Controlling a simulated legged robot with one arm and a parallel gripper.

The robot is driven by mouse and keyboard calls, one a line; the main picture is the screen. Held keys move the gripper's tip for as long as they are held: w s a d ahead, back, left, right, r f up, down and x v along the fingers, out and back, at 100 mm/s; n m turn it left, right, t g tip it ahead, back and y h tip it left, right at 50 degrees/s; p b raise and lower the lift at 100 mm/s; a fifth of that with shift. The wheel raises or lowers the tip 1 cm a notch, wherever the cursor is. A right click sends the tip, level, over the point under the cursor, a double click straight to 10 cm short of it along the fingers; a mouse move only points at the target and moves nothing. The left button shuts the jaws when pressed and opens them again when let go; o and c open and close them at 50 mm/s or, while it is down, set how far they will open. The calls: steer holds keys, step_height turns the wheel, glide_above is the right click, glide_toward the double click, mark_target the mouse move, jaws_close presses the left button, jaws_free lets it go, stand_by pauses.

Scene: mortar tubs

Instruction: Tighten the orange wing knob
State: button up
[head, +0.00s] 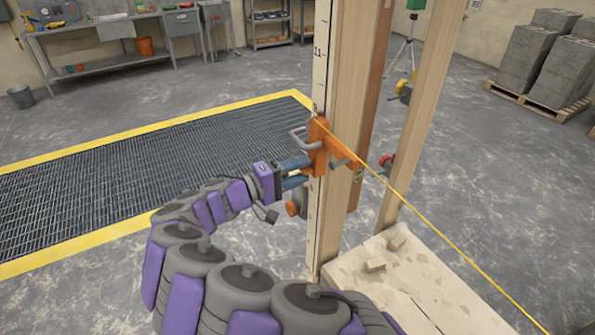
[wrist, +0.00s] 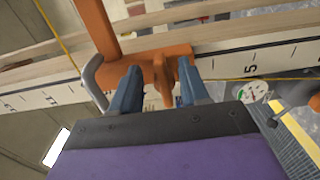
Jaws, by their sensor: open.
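In the wrist view the orange wing knob (wrist: 162,78) stands out from the clamp body (wrist: 150,55). My gripper (head: 304,172) reaches the clamp from the left. Its two blue fingers (wrist: 160,88) are open, one on each side of the wing knob. I cannot tell whether either finger touches it. In the head view the fingers largely hide the knob.
A yellow string (head: 450,230) runs from the clamp to the lower right. A second post (head: 425,110) stands to the right. A wooden board (head: 390,285) with small blocks lies at the base. A floor grate (head: 150,160) with a yellow border lies to the left.

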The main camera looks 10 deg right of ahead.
steer(key=p+v, duration=0.3)
steer(key=v, duration=1.4)
steer(key=shift+a, duration=0.2)
steer(key=shift+s, duration=0.1)
